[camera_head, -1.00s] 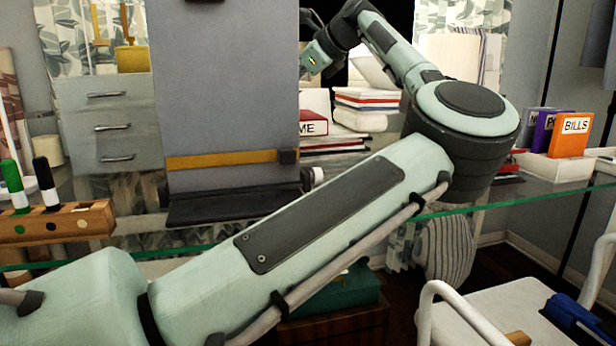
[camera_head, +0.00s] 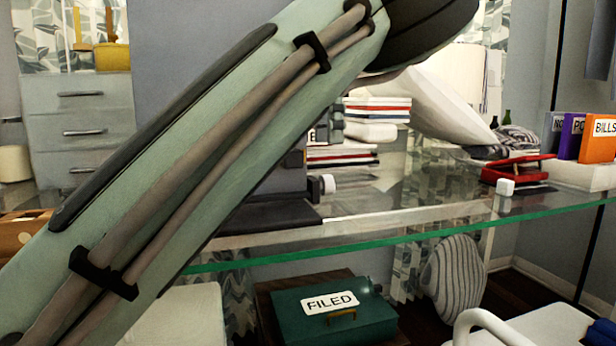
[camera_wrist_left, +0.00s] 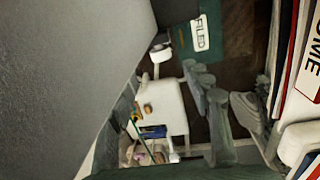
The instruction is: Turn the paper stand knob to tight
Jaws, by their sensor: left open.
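The paper stand is a tall grey panel (camera_head: 185,55) with a dark base ledge (camera_head: 270,215) on the glass table, and my left arm crosses in front of much of it. Its small white knob (camera_head: 328,183) sticks out at the right side, just above the base. In the left wrist view the panel (camera_wrist_left: 60,80) fills the left, and the knob (camera_wrist_left: 160,52) seems to show beside its edge. My left gripper (camera_head: 330,122) is open, partly hidden behind my arm, above the knob and apart from it in the picture. My right gripper is not in view.
Stacked books (camera_head: 375,108) stand behind the gripper. A red stapler-like item (camera_head: 515,170) and a small white cube (camera_head: 505,187) lie to the right. Labelled binders (camera_head: 598,138) are at the far right. A green FILED box (camera_head: 335,310) sits below the glass table edge (camera_head: 400,243).

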